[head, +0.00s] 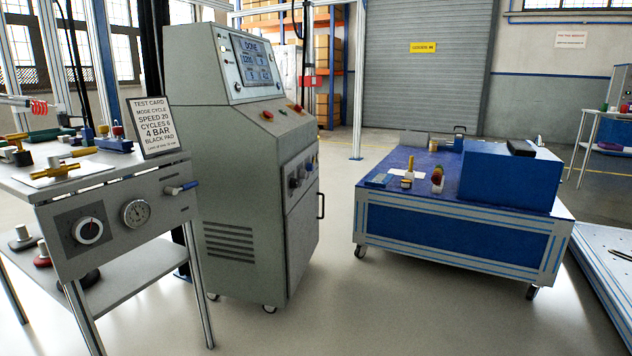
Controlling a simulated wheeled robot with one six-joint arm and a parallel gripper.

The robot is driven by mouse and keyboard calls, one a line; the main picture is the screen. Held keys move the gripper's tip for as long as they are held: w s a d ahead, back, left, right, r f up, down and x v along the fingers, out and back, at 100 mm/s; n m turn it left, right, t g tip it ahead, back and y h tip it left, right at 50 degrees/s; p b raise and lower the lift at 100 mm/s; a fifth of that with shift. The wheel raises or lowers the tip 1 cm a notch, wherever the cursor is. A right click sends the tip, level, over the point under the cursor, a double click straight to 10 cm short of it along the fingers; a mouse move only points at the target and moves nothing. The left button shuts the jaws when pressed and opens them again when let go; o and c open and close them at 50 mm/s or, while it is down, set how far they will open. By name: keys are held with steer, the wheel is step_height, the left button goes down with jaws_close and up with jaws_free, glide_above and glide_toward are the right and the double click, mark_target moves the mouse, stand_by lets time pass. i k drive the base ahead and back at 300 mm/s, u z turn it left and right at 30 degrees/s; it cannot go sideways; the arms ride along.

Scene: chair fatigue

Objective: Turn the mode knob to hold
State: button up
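A grey control cabinet (240,190) stands left of centre, with a tilted screen (254,60) that reads DONE at its top. A small round knob (239,86) sits beside the screen's lower left. Two dark knobs (296,181) are on the cabinet's right-hand face. The knob labels are too small to read, so I cannot tell which one is the mode knob. My gripper is not in view.
A blue wheeled cart (450,235) stands at right. Open floor (400,315) lies in front of the cabinet and cart.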

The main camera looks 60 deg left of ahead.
mark_target(294, 182)
steer(key=u, duration=0.25)
steer(key=i, duration=1.05)
steer(key=u, duration=1.45)
steer(key=i, duration=0.75)
steer(key=u, duration=0.45)
steer(key=k, duration=0.55)
steer(key=z, duration=0.7)
steer(key=i, duration=1.1)
steer(key=u, duration=0.9)
